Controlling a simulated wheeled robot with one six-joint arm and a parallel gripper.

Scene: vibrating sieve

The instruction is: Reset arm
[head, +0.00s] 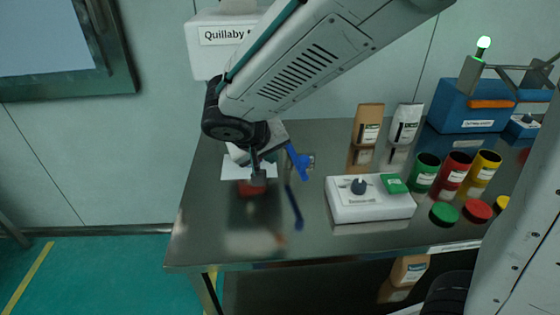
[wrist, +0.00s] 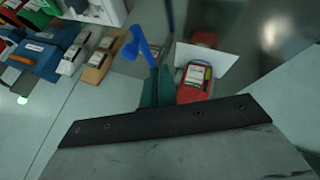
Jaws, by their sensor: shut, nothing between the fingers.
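My arm reaches in from the upper right in the head view, and my gripper (head: 259,180) hangs above the left part of the steel table (head: 225,215). The gripper is shut and holds nothing. In the wrist view the gripper (wrist: 158,88) shows as dark fingers past a black bar. A blue tool (head: 298,162) stands just right of the gripper in the head view; it also shows in the wrist view (wrist: 138,45). A red object (head: 250,188) lies below the gripper, partly hidden by it; in the wrist view a red thing (wrist: 194,83) lies beside the fingers.
A white control box (head: 370,205) with a dark knob and green button stands mid-table. Behind it are a brown bag (head: 368,123) and a white bag (head: 405,123). Green (head: 424,172), red (head: 455,172) and yellow (head: 484,170) cups stand right, lids in front. A blue machine (head: 462,105) stands behind.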

